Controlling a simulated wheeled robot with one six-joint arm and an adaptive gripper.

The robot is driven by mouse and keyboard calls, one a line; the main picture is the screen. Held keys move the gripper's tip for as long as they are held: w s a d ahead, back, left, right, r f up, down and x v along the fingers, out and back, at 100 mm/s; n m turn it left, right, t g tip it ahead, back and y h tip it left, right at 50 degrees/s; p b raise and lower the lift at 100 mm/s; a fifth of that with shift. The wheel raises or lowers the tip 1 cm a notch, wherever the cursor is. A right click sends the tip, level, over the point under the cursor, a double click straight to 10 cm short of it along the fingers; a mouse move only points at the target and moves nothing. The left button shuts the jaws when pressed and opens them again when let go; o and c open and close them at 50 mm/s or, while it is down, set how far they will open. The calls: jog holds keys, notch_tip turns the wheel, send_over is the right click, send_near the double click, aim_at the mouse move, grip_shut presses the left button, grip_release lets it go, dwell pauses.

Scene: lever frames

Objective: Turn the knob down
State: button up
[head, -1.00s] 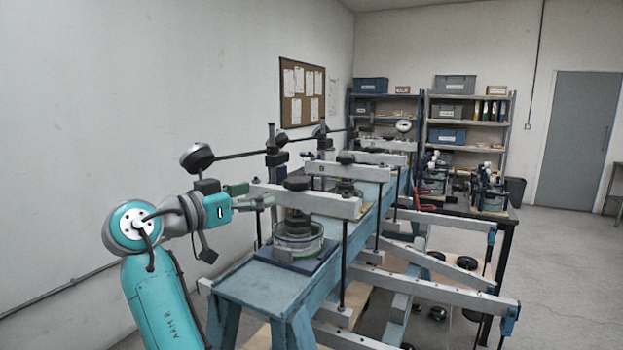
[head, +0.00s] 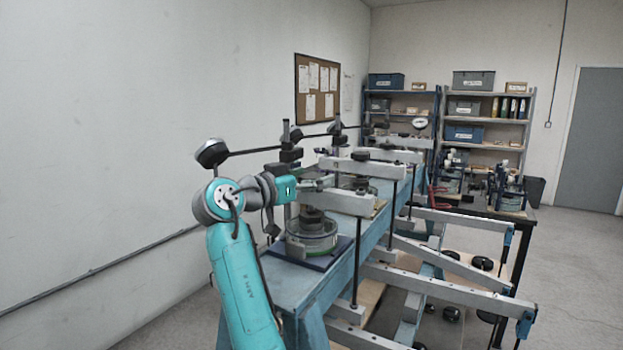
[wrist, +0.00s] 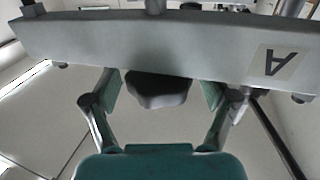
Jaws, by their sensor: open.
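A dark lobed knob (wrist: 158,90) sits against the pale beam marked A (wrist: 195,40) in the wrist view. My gripper (wrist: 162,94) is open, with one finger on each side of the knob and a visible gap at both sides. In the head view my gripper (head: 318,184) is at the near end of the nearest pale beam (head: 350,204). The knob cannot be made out clearly there. The beam crosses above a round glass-walled device (head: 311,238) on the blue bench (head: 290,287).
More pale beams (head: 372,167) with dark knobs stand farther along the bench. Long grey levers (head: 440,287) stick out at right. A bare wall is at left.

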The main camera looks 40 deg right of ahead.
jog(key=c, duration=1.2)
jog(key=shift+m+g, duration=0.8)
jog(key=shift+g, duration=0.5)
jog(key=o, duration=1.2)
jog(key=shift+a, duration=0.1)
